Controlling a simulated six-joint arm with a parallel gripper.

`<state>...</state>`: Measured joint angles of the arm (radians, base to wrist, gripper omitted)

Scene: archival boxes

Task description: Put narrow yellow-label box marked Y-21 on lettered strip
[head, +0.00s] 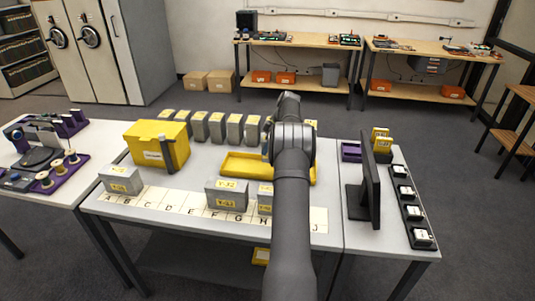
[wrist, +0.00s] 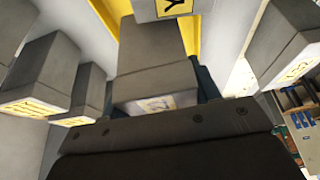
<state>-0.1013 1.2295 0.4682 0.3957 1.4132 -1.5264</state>
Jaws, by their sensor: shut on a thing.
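In the wrist view a grey box (wrist: 155,55) sits between my gripper's dark fingers (wrist: 158,88), and my gripper is shut on it. Its pale label is partly covered by the gripper, and I cannot read the full mark. In the head view my own arm hides the gripper and most of what it holds. The lettered strip (head: 170,200) runs along the table's front edge, with letters from A to J. Grey boxes stand on it near A (head: 121,180), around F and G (head: 226,196), and near H (head: 265,200), the last partly hidden by my arm.
A row of grey boxes (head: 217,127) stands at the back of the table. A yellow tray (head: 240,166) lies mid-table, partly behind my arm. A large yellow box (head: 150,151) stands left. A dark monitor (head: 371,185) stands on the right. The strip shows bare around C to E.

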